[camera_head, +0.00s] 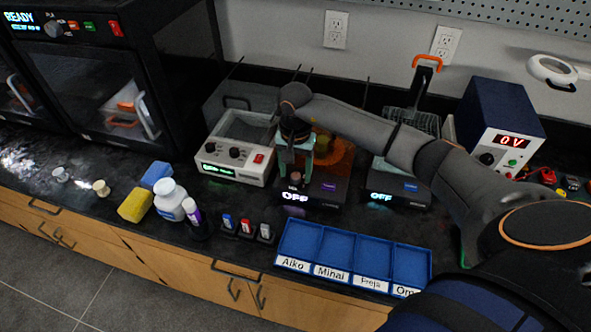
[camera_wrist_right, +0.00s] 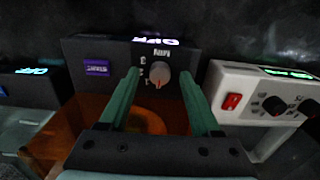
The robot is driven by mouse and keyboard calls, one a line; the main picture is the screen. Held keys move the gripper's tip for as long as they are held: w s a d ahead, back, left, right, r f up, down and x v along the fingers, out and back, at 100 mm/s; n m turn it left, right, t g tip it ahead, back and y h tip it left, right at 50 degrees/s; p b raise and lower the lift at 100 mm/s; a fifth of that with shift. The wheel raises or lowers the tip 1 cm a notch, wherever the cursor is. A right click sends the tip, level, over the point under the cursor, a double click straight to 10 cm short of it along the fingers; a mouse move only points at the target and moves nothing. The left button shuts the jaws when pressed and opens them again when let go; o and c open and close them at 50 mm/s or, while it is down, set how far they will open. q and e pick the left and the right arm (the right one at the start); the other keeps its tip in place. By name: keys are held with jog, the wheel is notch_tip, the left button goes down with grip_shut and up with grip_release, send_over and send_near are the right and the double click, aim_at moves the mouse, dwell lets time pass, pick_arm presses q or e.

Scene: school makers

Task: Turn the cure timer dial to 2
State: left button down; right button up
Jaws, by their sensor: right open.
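The cure timer dial (camera_wrist_right: 159,74) is a small grey-brown round knob on the dark front panel of the cure station (camera_head: 325,190), which has an orange translucent cover (camera_head: 334,152) and a display reading OFF. The dial bears an orange pointer line that points to the bottom of the right wrist view. "MIN" and small digits stand beside it, upside down; not all are readable. My right gripper (camera_wrist_right: 160,82) is open, with one green finger on each side of the dial; contact cannot be told. In the head view my right gripper (camera_head: 296,168) reaches down over the dial. My left gripper is not in view.
A white-grey device (camera_head: 237,150) with knobs and a red switch stands left of the station. A second dark unit (camera_head: 398,194) reading OFF stands right of it. In front lie a blue sorting tray (camera_head: 327,244) and small cartridges (camera_head: 246,226). A white bottle (camera_head: 170,200) stands at left.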

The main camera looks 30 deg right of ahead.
jog(key=shift+f, duration=0.2)
grip_shut()
dwell(0.5)
